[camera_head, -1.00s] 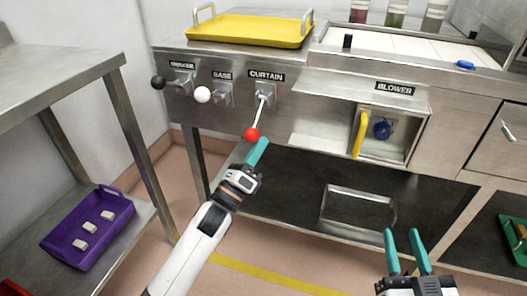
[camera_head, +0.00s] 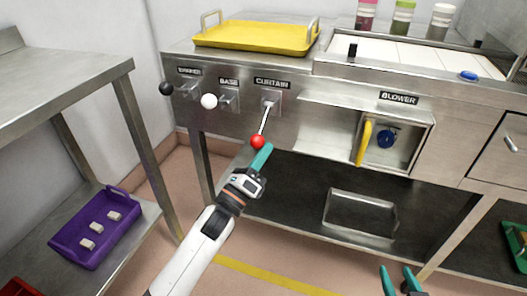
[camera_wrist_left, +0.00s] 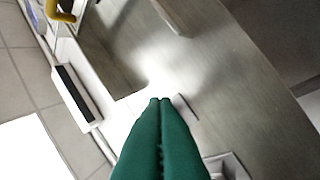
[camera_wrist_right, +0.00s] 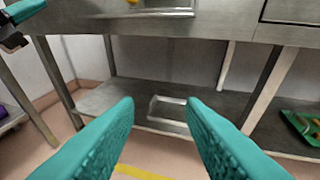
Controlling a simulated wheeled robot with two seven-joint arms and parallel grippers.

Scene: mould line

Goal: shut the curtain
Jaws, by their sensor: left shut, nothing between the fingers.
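The curtain lever is a thin metal rod with a red ball (camera_head: 257,142). It hangs down from its mount under the CURTAIN label (camera_head: 272,84) on the steel front panel. My left gripper (camera_head: 266,150) is shut and empty, its teal fingertips just below and beside the red ball; I cannot tell whether they touch it. In the left wrist view the closed fingers (camera_wrist_left: 160,102) point at the blurred steel panel, and the red ball does not show. My right gripper (camera_head: 398,270) is open and empty, low at the right; its spread fingers (camera_wrist_right: 160,105) face the lower shelf.
The lever with a black ball (camera_head: 166,88) and the BASE lever with a white ball (camera_head: 209,101) stand left of the curtain lever. The blower box with a yellow handle (camera_head: 364,143) is to the right. A yellow tray (camera_head: 255,37) sits above; a purple tray (camera_head: 97,228) is lower left.

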